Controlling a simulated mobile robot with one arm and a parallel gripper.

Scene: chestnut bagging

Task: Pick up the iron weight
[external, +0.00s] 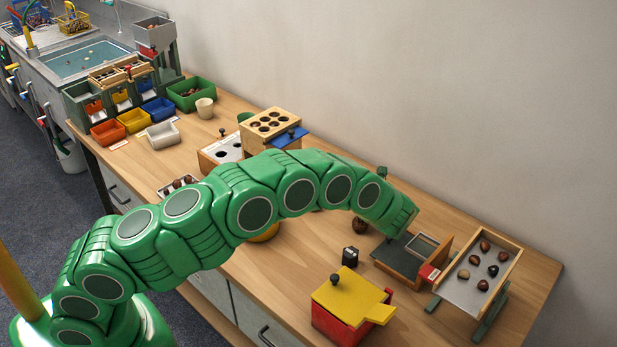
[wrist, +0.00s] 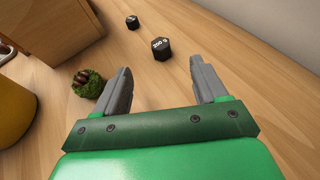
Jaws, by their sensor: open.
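In the wrist view a black hexagonal weight (wrist: 161,48) marked "200 g" stands on the wooden table, just beyond and between my fingertips. A second, smaller-looking black weight (wrist: 132,22) stands farther off and slightly left. My gripper (wrist: 161,72) is open and empty, one grey finger on each side of the view, with no finger touching the 200 g weight. In the external view my green arm reaches over the table and hides the gripper's fingers. A small black object with a pale mark (external: 350,256) stands near the red box there; I cannot tell whether it is one of these weights.
A green mossy ball with brown nuts (wrist: 88,84) lies by my left finger. A wooden box (wrist: 50,28) and a yellow object (wrist: 14,110) stand left. In the external view a red box with yellow lid (external: 345,303) and a chestnut tray (external: 456,292) stand at the right.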

